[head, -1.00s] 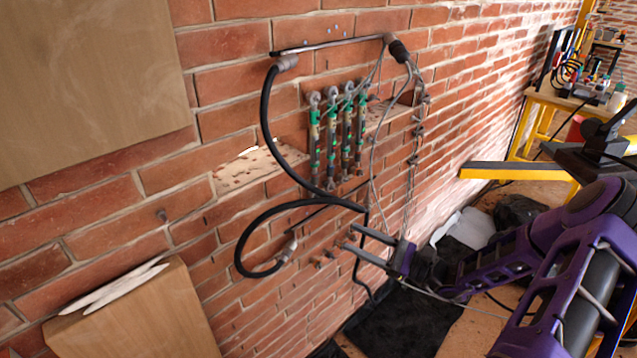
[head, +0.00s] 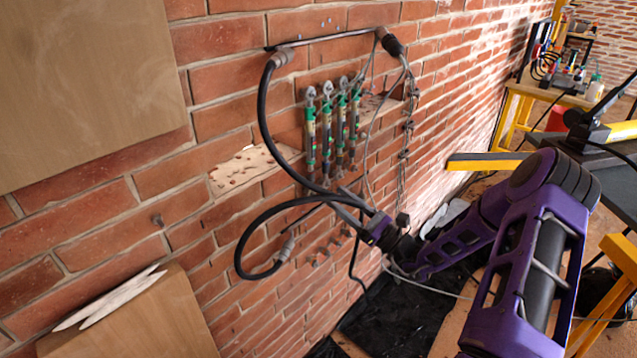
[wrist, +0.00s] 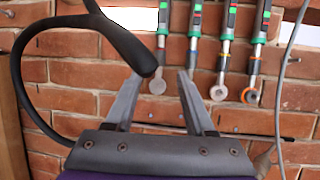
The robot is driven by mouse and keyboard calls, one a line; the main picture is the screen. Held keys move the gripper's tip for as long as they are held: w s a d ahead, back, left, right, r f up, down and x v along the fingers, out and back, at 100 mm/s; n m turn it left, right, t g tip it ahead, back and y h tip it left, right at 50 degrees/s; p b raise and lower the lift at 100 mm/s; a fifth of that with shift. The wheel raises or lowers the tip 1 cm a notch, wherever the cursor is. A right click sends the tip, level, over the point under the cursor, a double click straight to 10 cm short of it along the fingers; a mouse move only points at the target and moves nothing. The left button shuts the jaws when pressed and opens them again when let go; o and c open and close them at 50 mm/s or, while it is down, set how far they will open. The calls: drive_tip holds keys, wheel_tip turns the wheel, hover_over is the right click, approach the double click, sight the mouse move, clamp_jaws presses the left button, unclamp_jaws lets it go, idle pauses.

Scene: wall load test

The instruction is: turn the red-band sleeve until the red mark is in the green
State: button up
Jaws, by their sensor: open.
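Several slim hanging gauges, each with green and red marks, hang in a row on the brick wall. My gripper (head: 333,194) is open and empty, just below the gauges' lower ends. In the wrist view its fingertips (wrist: 168,74) are either side of the leftmost gauge's lower eye (wrist: 157,87), apparently nearer the camera.
A thick black hose (head: 262,130) loops down the wall and passes across my gripper's left finger in the wrist view (wrist: 125,38). A thin grey cable (head: 367,150) hangs right of the gauges. A wooden box (head: 130,315) stands lower left; a yellow-edged bench (head: 485,162) stands right.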

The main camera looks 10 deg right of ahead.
sight(311, 176)
drive_tip(key=x, duration=0.7)
drive_tip(key=shift+a+r, duration=0.1)
drive_tip(key=shift+a, duration=0.05)
clamp_jaws()
